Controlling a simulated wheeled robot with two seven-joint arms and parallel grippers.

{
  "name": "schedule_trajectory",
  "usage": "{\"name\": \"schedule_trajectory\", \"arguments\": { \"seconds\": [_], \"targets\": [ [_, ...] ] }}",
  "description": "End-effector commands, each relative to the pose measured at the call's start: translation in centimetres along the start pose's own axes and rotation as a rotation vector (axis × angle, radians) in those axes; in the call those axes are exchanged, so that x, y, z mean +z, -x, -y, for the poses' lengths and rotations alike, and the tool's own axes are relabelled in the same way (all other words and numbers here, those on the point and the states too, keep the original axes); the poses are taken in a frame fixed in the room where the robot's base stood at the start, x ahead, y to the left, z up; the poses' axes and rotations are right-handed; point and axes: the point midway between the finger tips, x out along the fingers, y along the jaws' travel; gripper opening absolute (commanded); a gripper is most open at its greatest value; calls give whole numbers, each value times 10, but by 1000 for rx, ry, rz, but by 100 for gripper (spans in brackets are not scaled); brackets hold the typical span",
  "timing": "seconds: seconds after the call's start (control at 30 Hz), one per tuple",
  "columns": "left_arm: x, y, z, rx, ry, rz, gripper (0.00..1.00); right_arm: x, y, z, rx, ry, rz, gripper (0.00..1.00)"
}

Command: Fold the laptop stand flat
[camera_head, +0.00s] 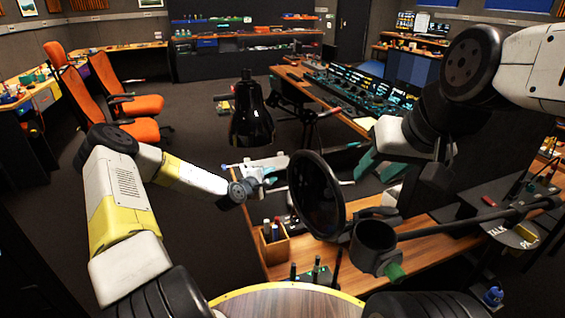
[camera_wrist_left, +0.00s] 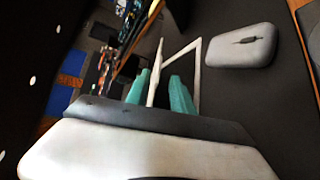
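The laptop stand shows as a pale raised piece (camera_head: 241,164) behind my left gripper in the head view. In the left wrist view it is a thin white angled frame (camera_wrist_left: 196,62). My left gripper (camera_head: 266,178) is at the stand, and its two teal fingers (camera_wrist_left: 160,92) are apart. One white bar passes between them, with a gap visible beside the right finger. Whether the bar touches the left finger I cannot tell. My right gripper (camera_head: 378,166), with teal fingers apart, hangs over the desk to the right and seems empty. The stand's lower part is hidden.
A round dark disc (camera_head: 316,196) and a dark cup-like holder (camera_head: 374,240) on an arm stand between the grippers and me. A wooden pen box (camera_head: 273,246) sits on the desk (camera_head: 440,233).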

Motion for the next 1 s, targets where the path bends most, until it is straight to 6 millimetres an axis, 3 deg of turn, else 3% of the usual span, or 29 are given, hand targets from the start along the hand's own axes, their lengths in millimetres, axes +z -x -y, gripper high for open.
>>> {"name": "schedule_trajectory", "arguments": {
  "seconds": [0.17, 0.4, 0.6, 0.93, 1.0],
  "targets": [
    [-2, -14, -2, 21, 18, -7, 28, 0, 0, 0, 0, 0, 0, 38],
    [-2, -53, -2, 18, 15, -7, 28, 0, 0, 0, 0, 0, 0, 38],
    [-2, -74, -2, 17, 15, -7, 28, 0, 0, 0, 0, 0, 0, 38],
    [-3, -79, -3, 16, 15, -7, 28, 0, 0, 0, 0, 0, 0, 38],
    [-3, -79, -3, 16, 15, -7, 16, 0, 0, 0, 0, 0, 0, 38]
  ]
}}
